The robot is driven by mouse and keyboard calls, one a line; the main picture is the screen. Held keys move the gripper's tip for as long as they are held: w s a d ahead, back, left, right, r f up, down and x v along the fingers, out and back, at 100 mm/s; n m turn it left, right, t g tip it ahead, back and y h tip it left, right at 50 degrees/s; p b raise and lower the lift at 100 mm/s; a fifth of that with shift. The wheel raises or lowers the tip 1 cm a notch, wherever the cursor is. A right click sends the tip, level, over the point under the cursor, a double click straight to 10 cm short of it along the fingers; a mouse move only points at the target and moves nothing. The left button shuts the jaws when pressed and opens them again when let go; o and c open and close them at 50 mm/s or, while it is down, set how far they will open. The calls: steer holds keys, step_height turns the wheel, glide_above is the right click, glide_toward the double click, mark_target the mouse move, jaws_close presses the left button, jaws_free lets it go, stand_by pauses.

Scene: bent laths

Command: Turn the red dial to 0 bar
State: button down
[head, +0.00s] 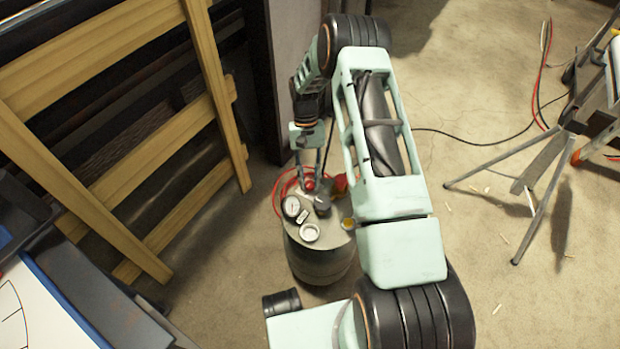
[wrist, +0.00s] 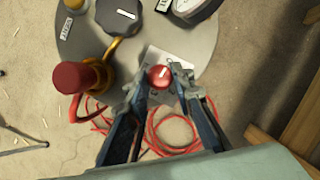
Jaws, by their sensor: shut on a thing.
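The red dial (wrist: 159,76) is a small round knob with a white pointer mark, on a pale plate at the rim of the grey round top (wrist: 190,52) in the wrist view. My gripper (wrist: 157,78) is shut on the dial, one finger on each side of it. In the head view the dial (head: 310,185) is a small red spot below my gripper (head: 312,178), on top of the dark round tank (head: 318,264). The lettering on the plate is too small to read.
A black knob (wrist: 117,19), a brass fitting with a red cap (wrist: 77,78) and gauges (head: 291,206) stand close to the dial. A red hose (wrist: 172,130) lies coiled on the floor. Wooden slats (head: 216,90) stand at left; a metal stand (head: 535,175) is at right.

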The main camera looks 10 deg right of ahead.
steer(key=shift+n, duration=0.6)
steer(key=c, duration=1.7)
jaws_free()
steer(key=shift+o, duration=0.2)
steer(key=v, duration=1.2)
steer(key=shift+a, duration=0.3)
